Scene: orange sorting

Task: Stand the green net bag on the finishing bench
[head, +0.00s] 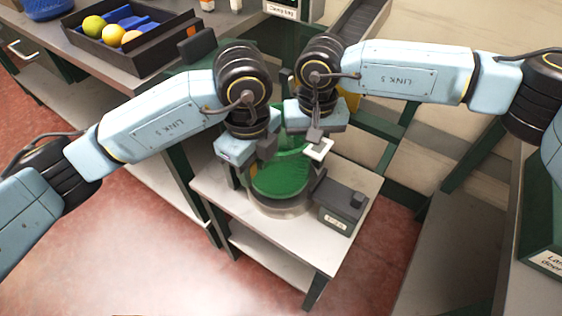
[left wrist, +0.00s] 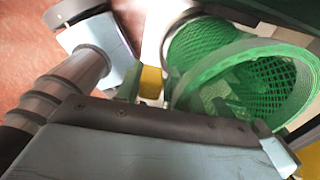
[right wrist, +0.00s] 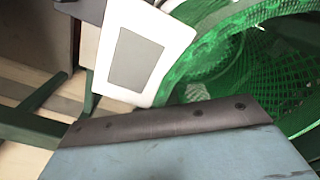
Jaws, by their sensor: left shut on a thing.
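In the left wrist view the bag (left wrist: 205,48) is open-mouthed, with a wide green rim. My right gripper (head: 316,143) is at the bag's right rear edge, by a white squarish piece. That piece (right wrist: 140,50) has a grey centre in the right wrist view, beside the bag's mesh (right wrist: 260,80). The right jaw opening is unclear.
A dark box-like device (head: 342,205) stands on the small bench, right of the bag. The bench's front left corner is bare. Red floor lies to the left.

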